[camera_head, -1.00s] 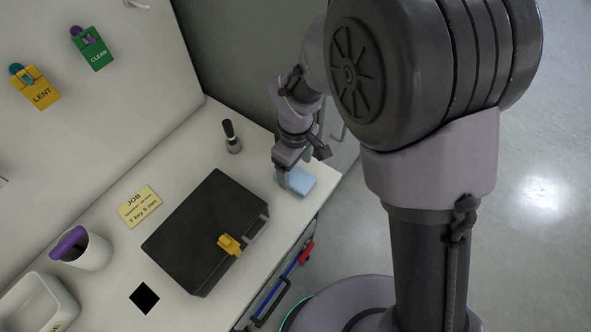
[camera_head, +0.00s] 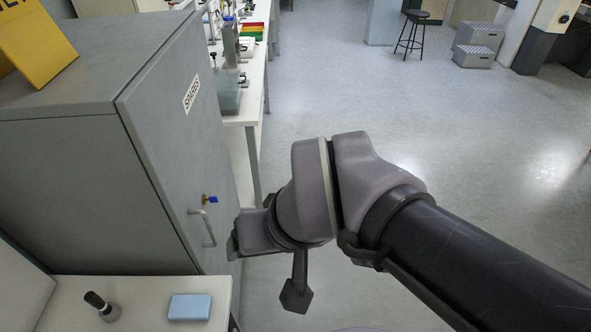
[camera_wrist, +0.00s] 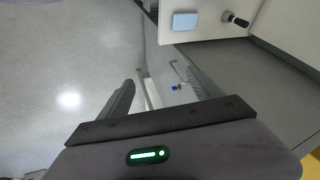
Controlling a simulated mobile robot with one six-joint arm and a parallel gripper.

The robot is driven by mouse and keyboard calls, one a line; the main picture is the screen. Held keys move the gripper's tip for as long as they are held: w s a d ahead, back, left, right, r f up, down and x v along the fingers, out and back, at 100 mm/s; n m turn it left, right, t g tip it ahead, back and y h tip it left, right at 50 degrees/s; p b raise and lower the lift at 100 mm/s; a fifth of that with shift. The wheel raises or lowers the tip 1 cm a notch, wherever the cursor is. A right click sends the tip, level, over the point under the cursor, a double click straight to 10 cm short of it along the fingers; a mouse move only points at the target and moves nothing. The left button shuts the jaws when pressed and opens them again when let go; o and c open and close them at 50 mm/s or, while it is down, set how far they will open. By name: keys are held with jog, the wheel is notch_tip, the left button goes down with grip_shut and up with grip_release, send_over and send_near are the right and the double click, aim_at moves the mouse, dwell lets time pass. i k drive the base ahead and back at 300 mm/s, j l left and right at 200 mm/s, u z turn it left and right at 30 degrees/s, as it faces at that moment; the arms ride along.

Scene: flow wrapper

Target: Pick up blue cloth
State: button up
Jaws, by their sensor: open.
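The blue cloth (camera_head: 190,307) is a light blue, folded, flat rectangle. It lies on the white worktop (camera_head: 143,290) near its right end, and also shows at the top of the wrist view (camera_wrist: 185,21). My gripper (camera_head: 234,245) is away from the cloth, out past the worktop's end and beside the grey cabinet. In the wrist view my gripper (camera_wrist: 160,92) has its fingers apart with nothing between them. The head view shows the gripper mostly from behind, so its fingertips are hard to make out there.
Open floor (camera_head: 400,130) lies to the right.

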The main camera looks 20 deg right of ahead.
aim_at(190, 308)
jog(key=i+l+u, duration=0.1)
jog(key=u, duration=0.25)
jog(key=i+l+u, duration=0.15)
jog(key=u, duration=0.25)
jog(key=i+l+u, duration=0.1)
jog(key=u, duration=0.25)
jog(key=l, duration=0.1)
